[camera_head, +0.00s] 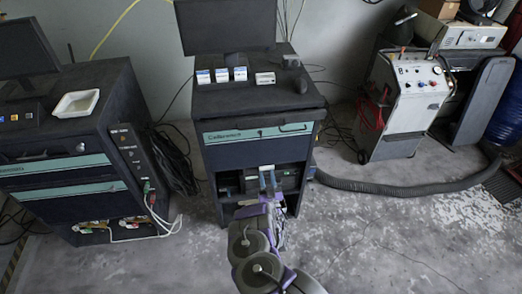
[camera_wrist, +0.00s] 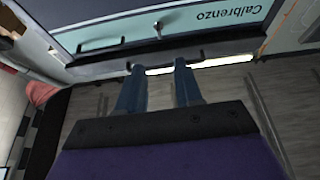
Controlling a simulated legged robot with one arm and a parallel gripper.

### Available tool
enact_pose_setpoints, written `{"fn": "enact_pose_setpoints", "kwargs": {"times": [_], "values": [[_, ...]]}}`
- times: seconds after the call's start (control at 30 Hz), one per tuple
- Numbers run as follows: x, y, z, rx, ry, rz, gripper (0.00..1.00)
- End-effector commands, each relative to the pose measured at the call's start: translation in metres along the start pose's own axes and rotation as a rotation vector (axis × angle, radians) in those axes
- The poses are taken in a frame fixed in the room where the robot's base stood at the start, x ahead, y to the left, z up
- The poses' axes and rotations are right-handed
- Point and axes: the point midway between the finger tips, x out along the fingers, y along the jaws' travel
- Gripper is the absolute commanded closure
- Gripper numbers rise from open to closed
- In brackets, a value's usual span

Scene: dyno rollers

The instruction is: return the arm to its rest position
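My arm (camera_head: 262,240) reaches forward from the bottom of the head view, grey and purple, toward the middle cabinet. My gripper (camera_head: 268,178) is at the arm's far end, in front of the open lower shelf of that cabinet. In the wrist view my gripper (camera_wrist: 158,75) shows two blue fingers held apart with nothing between them. They point at the cabinet's teal drawer front (camera_wrist: 180,28), which appears upside down. I cannot tell the exact gap between fingertips and cabinet.
The middle dark cabinet (camera_head: 215,158) carries a monitor (camera_head: 226,25) and small boxes. A left cabinet (camera_head: 60,150) holds a white tray (camera_head: 76,104). A wheeled machine (camera_head: 405,105) and a hose (camera_head: 400,188) are at right. The floor (camera_head: 400,245) at front right is clear.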

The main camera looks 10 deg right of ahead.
Motion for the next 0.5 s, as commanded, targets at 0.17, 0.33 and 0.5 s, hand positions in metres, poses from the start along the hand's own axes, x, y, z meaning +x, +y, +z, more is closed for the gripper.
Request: {"fn": "enact_pose_setpoints", "kwargs": {"times": [0.17, 0.33, 0.5], "values": [[0.001, 0.0, 0.0, 0.001, -0.002, 0.002, 0.65], [0.013, -0.004, 0.006, 0.033, -0.055, 0.041, 0.65], [0.037, -0.02, 0.019, 0.114, -0.201, 0.113, 0.65]]}}
